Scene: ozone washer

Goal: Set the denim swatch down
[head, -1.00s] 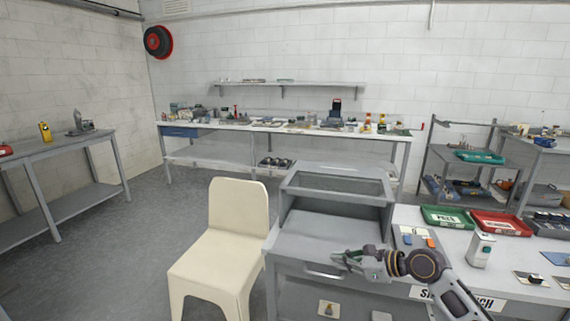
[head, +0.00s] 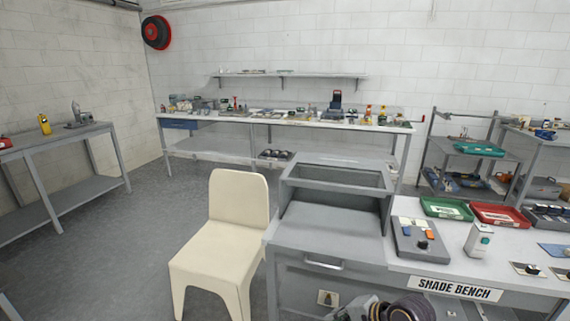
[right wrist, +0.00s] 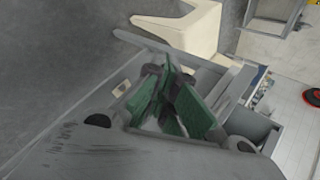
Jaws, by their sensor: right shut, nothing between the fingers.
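I cannot make out a denim swatch for certain. A flat blue piece (head: 556,250) lies on the shade bench at the right edge of the head view and may be it. My right gripper shows in the right wrist view (right wrist: 174,90) with its green finger pads together and nothing between them. In the head view, part of my right arm (head: 405,309) shows at the bottom edge, low in front of the grey cabinet (head: 330,230). The blue piece is well to its right, apart from it. My left gripper is out of view.
The shade bench (head: 455,270) carries a control box (head: 418,240), a white device (head: 478,240), a green tray (head: 447,208) and a red tray (head: 500,215). A cream chair (head: 225,240) stands left of the cabinet. Floor is clear farther left.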

